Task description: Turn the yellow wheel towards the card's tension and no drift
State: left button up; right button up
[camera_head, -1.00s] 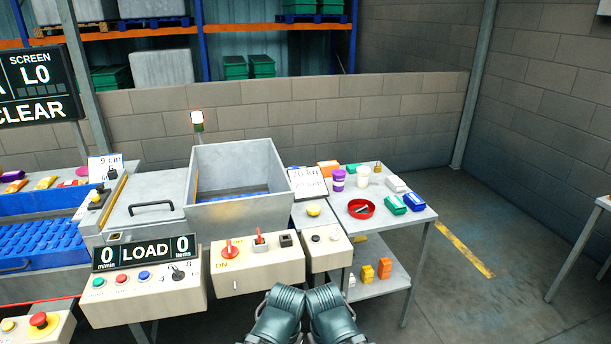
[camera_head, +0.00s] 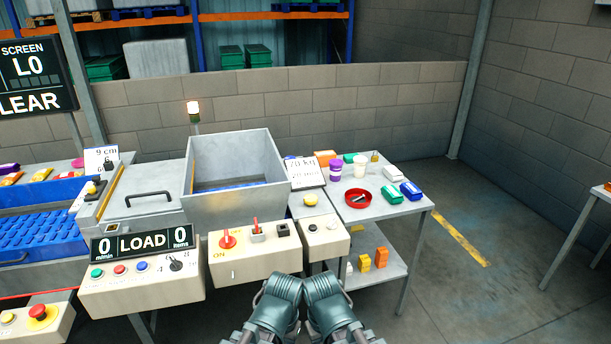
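The yellow wheel (camera_head: 310,199) is a small round yellow knob on the grey surface to the right of the metal hopper (camera_head: 235,205). A white card (camera_head: 304,171) with handwritten figures stands behind it; it seems to read about 70 kN, but the small text is blurred. My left gripper (camera_head: 283,287) and my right gripper (camera_head: 322,287) are side by side at the bottom middle, in front of and below the control boxes. They are well apart from the wheel. Their fingertips cannot be made out, and nothing shows held in them.
A control box with a red knob (camera_head: 228,239) and a smaller box with black buttons (camera_head: 322,227) stand between my grippers and the wheel. A side table (camera_head: 400,214) to the right holds a red dish (camera_head: 358,197) and packages.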

aim_at(309, 199)
jog(key=u, duration=1.85)
jog(key=z, duration=1.9)
jog(key=i+j, duration=0.1)
jog(key=i, duration=0.65)
